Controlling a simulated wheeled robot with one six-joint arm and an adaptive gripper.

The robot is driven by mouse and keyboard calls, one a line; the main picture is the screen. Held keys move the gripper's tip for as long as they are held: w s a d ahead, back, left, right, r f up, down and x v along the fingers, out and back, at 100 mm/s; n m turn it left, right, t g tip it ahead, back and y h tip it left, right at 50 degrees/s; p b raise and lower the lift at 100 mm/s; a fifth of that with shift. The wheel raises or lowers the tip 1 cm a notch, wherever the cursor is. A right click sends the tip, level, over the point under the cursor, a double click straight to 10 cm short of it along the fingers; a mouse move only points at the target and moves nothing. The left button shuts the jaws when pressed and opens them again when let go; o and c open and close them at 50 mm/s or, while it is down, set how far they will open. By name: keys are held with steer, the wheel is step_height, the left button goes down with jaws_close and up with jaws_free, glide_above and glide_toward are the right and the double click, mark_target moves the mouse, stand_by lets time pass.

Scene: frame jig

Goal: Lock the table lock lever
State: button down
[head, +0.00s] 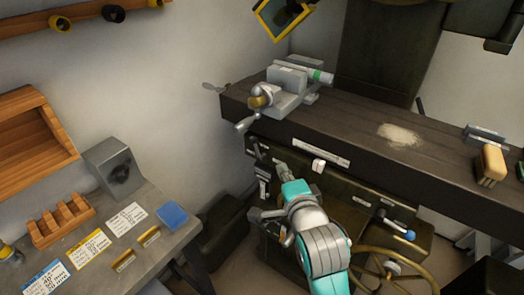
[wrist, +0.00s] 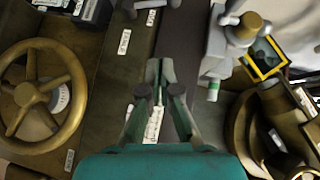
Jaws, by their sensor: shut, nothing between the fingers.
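A dark lever (head: 257,146) with a grey part stands at the left end of the machine front, below the worktable. I cannot tell for certain that it is the table lock lever. The worktable (head: 350,133) is a long dark slab. My gripper (head: 282,168) is just right of that lever, in front of the machine body, and looks apart from it. In the wrist view my gripper (wrist: 159,66) is shut and empty, its fingertips together over the table's front edge. A grey lever (wrist: 165,4) shows at the top edge of that view, away from the fingertips.
A vise (head: 287,82) sits on the worktable. A lever with a blue knob (head: 409,235) and a brass handwheel (head: 361,254) are at the machine's lower right. The handwheel also shows in the wrist view (wrist: 26,94). A side bench (head: 160,245) stands at left.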

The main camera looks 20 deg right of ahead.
steer(key=w, duration=0.3)
steer(key=w+f, duration=0.1)
steer(key=w, duration=0.2)
steer(key=w+d, duration=0.1)
steer(key=w, duration=0.2)
steer(key=shift+w+f, duration=0.4)
steer(key=shift+w+a+f, duration=0.25)
steer(key=shift+w+a, duration=0.35)
steer(key=shift+w, duration=0.05)
steer(key=shift+w+a+f, duration=0.2)
steer(key=shift+w+a, duration=0.4)
steer(key=shift+w, duration=0.05)
